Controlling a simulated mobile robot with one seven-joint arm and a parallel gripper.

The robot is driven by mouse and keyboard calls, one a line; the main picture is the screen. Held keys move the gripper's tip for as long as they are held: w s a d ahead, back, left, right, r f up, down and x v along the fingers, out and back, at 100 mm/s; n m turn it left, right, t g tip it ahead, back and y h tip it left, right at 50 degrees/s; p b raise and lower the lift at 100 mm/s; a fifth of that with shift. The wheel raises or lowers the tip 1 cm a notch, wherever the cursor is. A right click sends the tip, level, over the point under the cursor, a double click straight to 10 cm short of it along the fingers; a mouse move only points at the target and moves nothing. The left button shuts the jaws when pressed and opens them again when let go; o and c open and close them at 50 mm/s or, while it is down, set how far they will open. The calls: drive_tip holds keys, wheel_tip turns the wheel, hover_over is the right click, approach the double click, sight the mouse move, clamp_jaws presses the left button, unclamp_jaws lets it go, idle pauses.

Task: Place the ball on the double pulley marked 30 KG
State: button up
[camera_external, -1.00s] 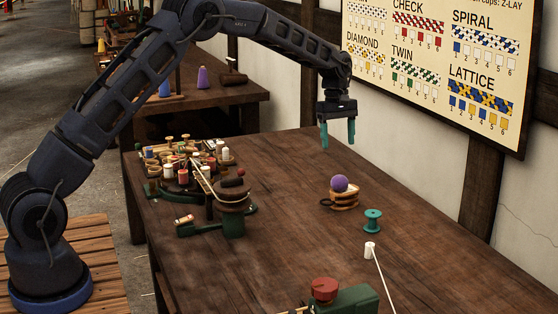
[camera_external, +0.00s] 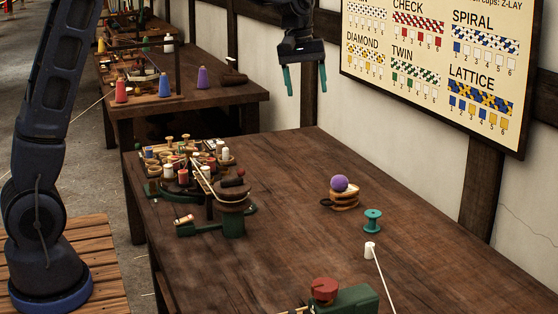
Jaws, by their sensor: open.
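A purple ball (camera_external: 340,183) rests on top of a stacked wooden block (camera_external: 344,200), which looks like a pulley, on the right half of the table. Any marking on the block is too small to read. My gripper (camera_external: 305,79) is open and empty, with its teal fingers pointing down. It is high above the table's far end, up and to the left of the ball, well apart from it.
A teal spool (camera_external: 373,221) and a white peg (camera_external: 369,250) with a cord stand near the ball. A green device (camera_external: 233,222) and a cluster of spools fill the table's left side. A red-topped green tool (camera_external: 325,290) is in front. The middle is clear.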

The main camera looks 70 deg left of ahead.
drive_tip(key=s+d+r+m+t, duration=0.1)
drive_tip(key=s+d+r+m, duration=0.25)
drive_tip(key=s, duration=0.75)
drive_tip(key=s+d+r+m+t, duration=0.15)
drive_tip(key=s+d+r, duration=0.3)
drive_tip(key=s, duration=0.65)
drive_tip(key=s+d+f+m, duration=0.2)
drive_tip(key=s+f+m, duration=0.1)
drive_tip(key=s, duration=0.8)
drive_tip(key=s+d+f+m+y, duration=0.1)
drive_tip(key=s+d+f+m, duration=0.2)
drive_tip(key=s, duration=0.8)
drive_tip(key=shift+d+f+m+t, duration=0.15)
drive_tip(key=shift+f+m+t, duration=0.2)
drive_tip(key=shift+m, duration=0.25)
